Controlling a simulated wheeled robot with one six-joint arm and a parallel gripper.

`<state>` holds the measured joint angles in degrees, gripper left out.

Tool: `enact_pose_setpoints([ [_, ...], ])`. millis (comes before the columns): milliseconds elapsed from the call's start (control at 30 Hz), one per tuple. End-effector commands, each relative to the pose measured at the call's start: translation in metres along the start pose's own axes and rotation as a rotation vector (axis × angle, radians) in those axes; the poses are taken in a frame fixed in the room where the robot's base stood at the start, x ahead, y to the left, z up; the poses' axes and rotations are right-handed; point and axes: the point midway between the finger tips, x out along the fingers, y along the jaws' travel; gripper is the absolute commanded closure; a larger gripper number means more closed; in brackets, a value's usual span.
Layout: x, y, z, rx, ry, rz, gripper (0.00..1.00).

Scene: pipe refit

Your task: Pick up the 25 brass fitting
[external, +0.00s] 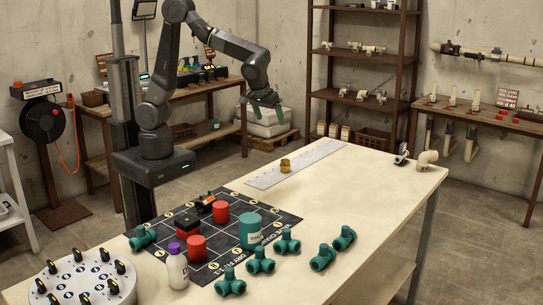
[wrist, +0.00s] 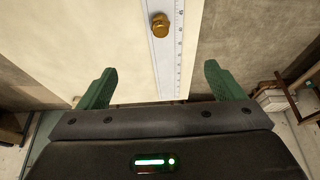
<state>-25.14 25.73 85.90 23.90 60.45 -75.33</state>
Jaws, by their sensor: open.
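The brass fitting (external: 285,165) stands on a pale marked strip (external: 310,155) on the cream table. The wrist view shows the fitting (wrist: 160,25) from above, on the strip (wrist: 167,65), beyond the fingertips and near the top of the picture. No size mark on it can be read. My gripper (external: 266,103) is raised above the table's far side, behind the fitting.
On the table (external: 340,190), a black mat (external: 215,255) holds red cylinders (external: 221,213) and a green can (external: 250,230). Several green tees (external: 287,240), a white bottle (external: 177,268) and a round tray (external: 85,285) stand near the front. A cream elbow (external: 427,160) sits at the right. The table's middle right is clear.

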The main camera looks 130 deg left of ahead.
Motion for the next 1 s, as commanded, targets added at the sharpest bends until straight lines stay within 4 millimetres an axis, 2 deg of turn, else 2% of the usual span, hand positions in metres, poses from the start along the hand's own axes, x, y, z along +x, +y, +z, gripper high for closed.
enact_pose_setpoints([
  [33,0.000,0.000,0.000,0.000,0.000,0.000,0.22],
  [100,0.000,0.000,0.000,0.000,0.000,0.000,0.31],
  [367,0.001,0.000,0.000,0.002,-0.002,0.000,0.31],
  [467,0.009,-0.001,-0.003,0.026,-0.018,-0.003,0.31],
  [800,0.077,-0.004,-0.035,0.328,-0.182,0.055,0.31],
  [1000,0.103,-0.007,-0.054,0.469,-0.233,0.121,0.31],
])
